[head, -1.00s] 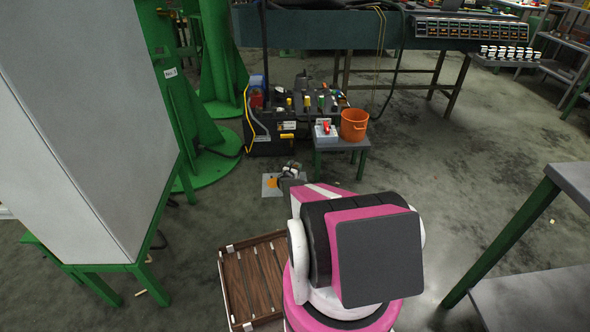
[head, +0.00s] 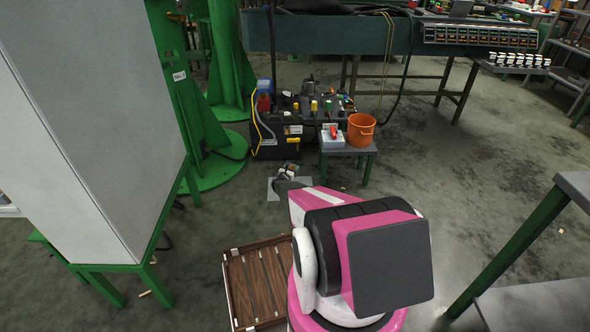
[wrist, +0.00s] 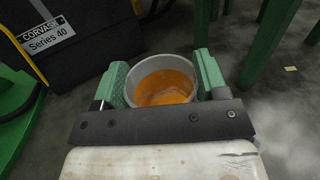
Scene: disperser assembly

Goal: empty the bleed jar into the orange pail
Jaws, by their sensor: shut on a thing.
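In the wrist view the bleed jar (wrist: 164,66), a pale grey round jar holding orange-brown liquid, sits between the two green jaws of my gripper (wrist: 161,80). The jaws are shut on its sides and I look down into its open mouth. In the head view my gripper (head: 289,170) is small, beyond my pink and white arm, over or near a pale floor plate (head: 272,190). The jar is hard to make out there. The orange pail (head: 360,134) stands on a small grey table, to the right of and beyond my gripper.
A red and grey item (head: 332,138) shares the small table (head: 347,151) with the pail. A black machine (head: 283,140) with hoses stands left of it. A wooden crate (head: 228,290) lies nearer, left of my arm. Floor right of the small table is mostly clear.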

